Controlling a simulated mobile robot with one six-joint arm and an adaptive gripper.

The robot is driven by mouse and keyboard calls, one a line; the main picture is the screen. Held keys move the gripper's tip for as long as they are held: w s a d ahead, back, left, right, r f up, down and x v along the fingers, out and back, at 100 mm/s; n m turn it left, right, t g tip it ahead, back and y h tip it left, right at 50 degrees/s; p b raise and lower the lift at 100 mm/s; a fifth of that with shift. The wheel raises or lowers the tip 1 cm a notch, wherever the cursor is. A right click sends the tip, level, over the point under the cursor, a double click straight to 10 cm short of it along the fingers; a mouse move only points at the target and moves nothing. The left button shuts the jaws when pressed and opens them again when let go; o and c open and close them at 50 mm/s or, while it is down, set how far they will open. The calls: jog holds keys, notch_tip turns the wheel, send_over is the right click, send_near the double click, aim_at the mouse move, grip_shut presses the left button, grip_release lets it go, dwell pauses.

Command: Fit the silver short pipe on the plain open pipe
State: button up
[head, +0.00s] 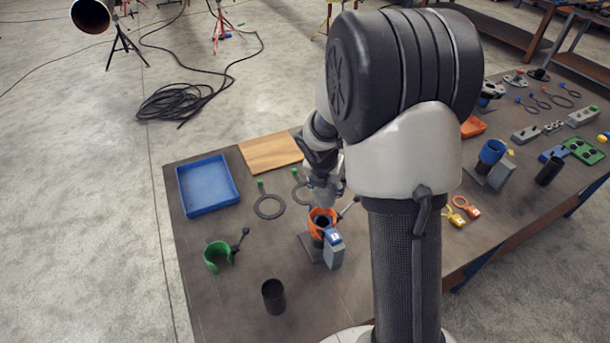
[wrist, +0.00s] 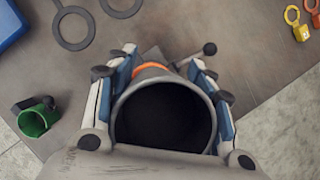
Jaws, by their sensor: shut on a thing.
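My gripper (head: 325,194) reaches down just above the pipe with the orange collar (head: 316,215), whose upright stand is on the table. In the wrist view my gripper (wrist: 163,62) is shut on the silver short pipe (wrist: 168,79), with a finger on each side. I look down into its dark round mouth. A strip of orange collar (wrist: 152,69) shows just beyond its rim. The pipe beneath is mostly hidden by the held one, so I cannot tell whether the two touch or are lined up.
A blue tray (head: 183,203), a wooden board (head: 270,152) and grey rings (head: 258,208) lie toward the back left. A green clamp (head: 211,262) and a black pipe (head: 273,297) are nearer. A blue-collared pipe (head: 491,152) stands to the right.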

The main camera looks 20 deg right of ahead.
aim_at(326, 198)
jog(key=shift+s+a, duration=0.15)
jog(key=shift+a, duration=0.1)
jog(key=shift+f, duration=0.15)
jog(key=shift+d+f+b, duration=0.3)
jog(key=shift+f+b, duration=0.6)
jog(key=shift+b, duration=0.25)
notch_tip(326, 198, down, 3)
jog(key=b, duration=0.3)
jog(key=shift+a, duration=0.1)
jog(key=shift+r, duration=0.1)
jog(key=shift+f, duration=0.2)
jog(key=shift+f+b, duration=1)
jog(key=shift+f, duration=0.55)
jog(key=shift+r, duration=0.1)
